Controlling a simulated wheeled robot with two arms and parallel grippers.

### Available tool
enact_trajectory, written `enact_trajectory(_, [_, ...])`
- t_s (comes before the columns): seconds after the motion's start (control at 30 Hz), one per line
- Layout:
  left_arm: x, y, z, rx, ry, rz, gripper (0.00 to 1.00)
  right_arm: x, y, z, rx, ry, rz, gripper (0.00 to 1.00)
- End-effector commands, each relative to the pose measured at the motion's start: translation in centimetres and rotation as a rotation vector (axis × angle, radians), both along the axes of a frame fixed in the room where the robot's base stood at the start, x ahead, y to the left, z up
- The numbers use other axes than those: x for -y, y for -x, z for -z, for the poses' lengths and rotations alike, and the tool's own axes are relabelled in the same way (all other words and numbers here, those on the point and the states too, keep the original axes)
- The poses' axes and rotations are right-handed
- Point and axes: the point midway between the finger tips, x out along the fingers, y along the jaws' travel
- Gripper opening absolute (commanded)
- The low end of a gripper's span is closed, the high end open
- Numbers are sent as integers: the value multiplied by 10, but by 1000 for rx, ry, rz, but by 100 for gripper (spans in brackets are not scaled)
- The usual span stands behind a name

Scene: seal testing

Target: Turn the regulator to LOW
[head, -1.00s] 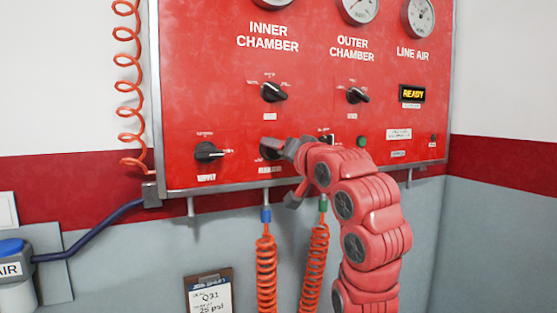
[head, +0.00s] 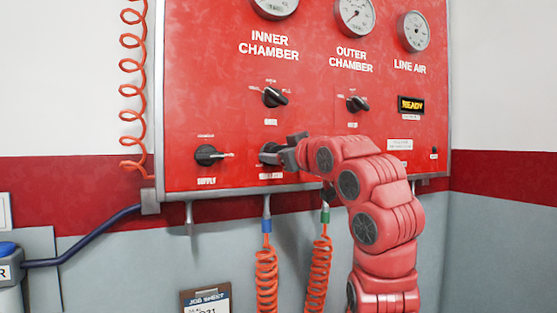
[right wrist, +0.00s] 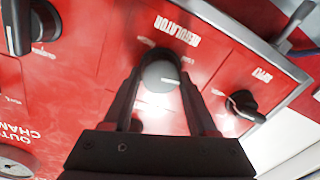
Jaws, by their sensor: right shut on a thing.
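The regulator knob (head: 268,154) is a round dark knob low on the red panel, partly hidden by my right gripper (head: 284,153) in the head view. In the right wrist view the regulator (right wrist: 160,75) shows a grey face with a light mark, under the label "REGULATOR". The fingers of my right gripper (right wrist: 160,82) lie on both sides of it, shut on it. I cannot read the regulator's setting or its LOW mark. My left gripper is not in view.
The supply knob (head: 208,154) is left of the regulator. The inner chamber knob (head: 274,97) and outer chamber knob (head: 357,104) sit above. Orange coiled hoses (head: 266,275) hang below the panel. A job sheet clipboard (head: 206,301) is at the bottom.

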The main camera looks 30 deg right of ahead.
Motion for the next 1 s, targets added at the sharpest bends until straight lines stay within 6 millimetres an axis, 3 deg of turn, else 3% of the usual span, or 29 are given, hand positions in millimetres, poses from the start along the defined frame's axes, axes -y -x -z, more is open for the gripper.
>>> enact_trajectory(0.5, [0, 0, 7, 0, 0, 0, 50, -2, 0, -1, -21, 449, 2, 3])
enact_trajectory(1.0, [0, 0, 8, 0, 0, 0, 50, -2, 0, 0, -34, 643, 2, 3])
